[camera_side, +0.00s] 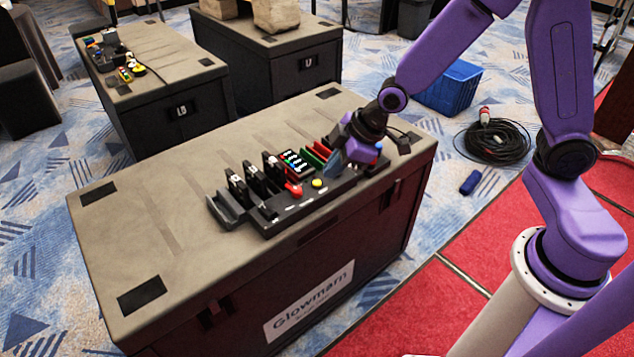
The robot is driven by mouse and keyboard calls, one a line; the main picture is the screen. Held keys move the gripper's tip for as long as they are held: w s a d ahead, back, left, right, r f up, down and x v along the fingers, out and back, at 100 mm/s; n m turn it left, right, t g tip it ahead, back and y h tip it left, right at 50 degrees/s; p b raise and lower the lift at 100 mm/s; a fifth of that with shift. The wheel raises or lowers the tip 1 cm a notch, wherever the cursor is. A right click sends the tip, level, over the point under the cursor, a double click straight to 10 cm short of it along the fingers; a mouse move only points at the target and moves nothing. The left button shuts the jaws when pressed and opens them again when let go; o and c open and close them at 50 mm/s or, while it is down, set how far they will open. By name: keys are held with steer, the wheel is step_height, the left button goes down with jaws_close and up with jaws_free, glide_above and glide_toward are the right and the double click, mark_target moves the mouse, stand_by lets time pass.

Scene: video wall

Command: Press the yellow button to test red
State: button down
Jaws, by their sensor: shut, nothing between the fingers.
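The yellow button (317,183) is a small round dome near the front edge of a black control panel (270,212) on the dark case. A red control (293,189) sits just left of it. My gripper (337,163) is shut and empty, pointing down and left, just right of the yellow button and over the panel's right part. It looks apart from the button, though the exact gap cannot be told. The gripper hides part of the panel's right end, where a blue round piece (378,146) shows.
The panel also carries upright black modules (255,178), a lit module (296,162) and red and green slots (317,152). The case top (150,220) is clear to the left. More cases (160,75), a blue crate (450,88) and a coiled cable (495,140) stand beyond.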

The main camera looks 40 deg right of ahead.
steer(key=w+d+f+t, duration=0.2)
steer(key=w+d+f, duration=0.25)
steer(key=w, duration=0.45)
steer(key=t+h, duration=0.1)
steer(key=t, duration=0.1)
glide_above(319, 184)
step_height(319, 184, down, 4)
steer(key=shift+d+r, duration=0.1)
steer(key=shift+r, duration=0.15)
steer(key=shift+f, duration=4.45)
steer(key=shift+f, duration=0.1)
steer(key=shift+f, duration=0.3)
